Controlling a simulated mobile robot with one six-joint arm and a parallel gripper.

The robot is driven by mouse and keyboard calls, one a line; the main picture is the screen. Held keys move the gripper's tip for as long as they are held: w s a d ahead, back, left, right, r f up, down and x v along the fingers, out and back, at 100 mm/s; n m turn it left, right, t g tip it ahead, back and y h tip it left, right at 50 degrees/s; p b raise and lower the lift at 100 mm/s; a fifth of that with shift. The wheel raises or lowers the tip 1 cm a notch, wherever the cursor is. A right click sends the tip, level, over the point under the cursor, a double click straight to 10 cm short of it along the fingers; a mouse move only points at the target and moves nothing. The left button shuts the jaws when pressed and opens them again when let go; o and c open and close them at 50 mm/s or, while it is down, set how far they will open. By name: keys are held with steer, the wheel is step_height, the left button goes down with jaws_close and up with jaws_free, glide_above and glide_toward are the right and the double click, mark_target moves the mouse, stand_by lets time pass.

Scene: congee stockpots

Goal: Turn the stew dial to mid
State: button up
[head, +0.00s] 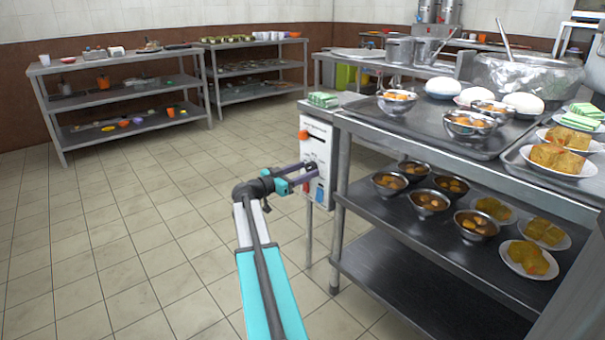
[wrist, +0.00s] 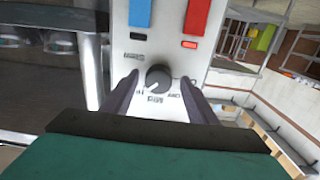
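The stew dial (wrist: 158,77) is a round dark grey knob on a white control panel (wrist: 170,50). Small dark labels curve below and beside it in the wrist view. They look upside down, and the one under the knob seems to read mid. I cannot clearly tell where the knob points. My gripper (wrist: 160,90) is open, with one dark finger on each side of the dial and visible gaps between. In the head view my gripper (head: 308,170) reaches the front of the control panel (head: 316,135), hiding the dial.
A blue switch (wrist: 140,12) and a red switch (wrist: 197,17) sit beyond the dial on the panel. A steel table (head: 338,185) with bowls and plates stands close to the right. Metal shelves (head: 100,95) stand at the back left. The tiled floor (head: 130,230) left of my arm is clear.

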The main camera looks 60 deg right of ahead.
steer(key=c, duration=1)
steer(key=shift+a, duration=0.3)
steer(key=shift+d, duration=0.25)
